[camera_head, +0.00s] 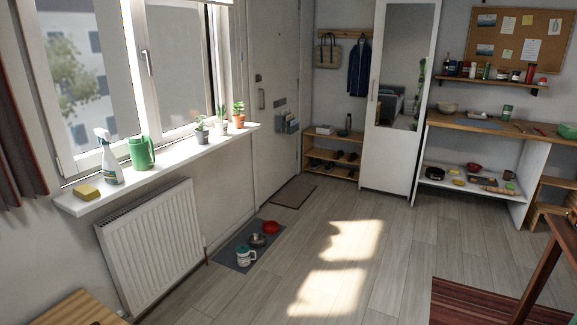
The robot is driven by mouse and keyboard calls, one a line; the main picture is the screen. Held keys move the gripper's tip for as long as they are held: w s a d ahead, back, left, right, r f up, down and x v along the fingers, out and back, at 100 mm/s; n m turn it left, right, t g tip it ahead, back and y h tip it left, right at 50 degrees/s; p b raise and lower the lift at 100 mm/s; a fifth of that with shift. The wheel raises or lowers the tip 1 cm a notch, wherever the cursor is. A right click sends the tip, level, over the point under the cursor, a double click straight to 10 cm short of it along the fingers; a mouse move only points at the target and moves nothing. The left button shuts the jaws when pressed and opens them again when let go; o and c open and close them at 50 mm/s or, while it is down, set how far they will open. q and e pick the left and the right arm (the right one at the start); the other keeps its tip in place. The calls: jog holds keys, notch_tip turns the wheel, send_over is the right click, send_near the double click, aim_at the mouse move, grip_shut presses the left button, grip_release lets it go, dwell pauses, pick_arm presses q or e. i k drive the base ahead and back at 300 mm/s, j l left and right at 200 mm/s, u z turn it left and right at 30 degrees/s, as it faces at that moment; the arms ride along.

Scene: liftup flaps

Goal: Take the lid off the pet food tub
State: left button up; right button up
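A small whitish tub with a teal lid (245,256) stands on a dark grey mat (231,263) on the floor, to the right of the radiator. It looks like the pet food tub, and the lid appears to sit on it. A dark metal bowl (257,240) and a red bowl (271,227) stand behind it on the same mat. Neither of my grippers shows in the head view.
A white radiator (150,248) and a windowsill (165,165) with a spray bottle, watering can and plants line the left. A wooden surface (72,310) is at the bottom left. Open floor (300,270) lies right of the mat. A red rug (470,302) is at the lower right.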

aim_at(240, 248)
jog(key=i, duration=0.65)
jog(key=i+l+u, duration=0.1)
jog(key=i, duration=0.6)
jog(key=i+l, duration=0.15)
jog(key=i, duration=0.5)
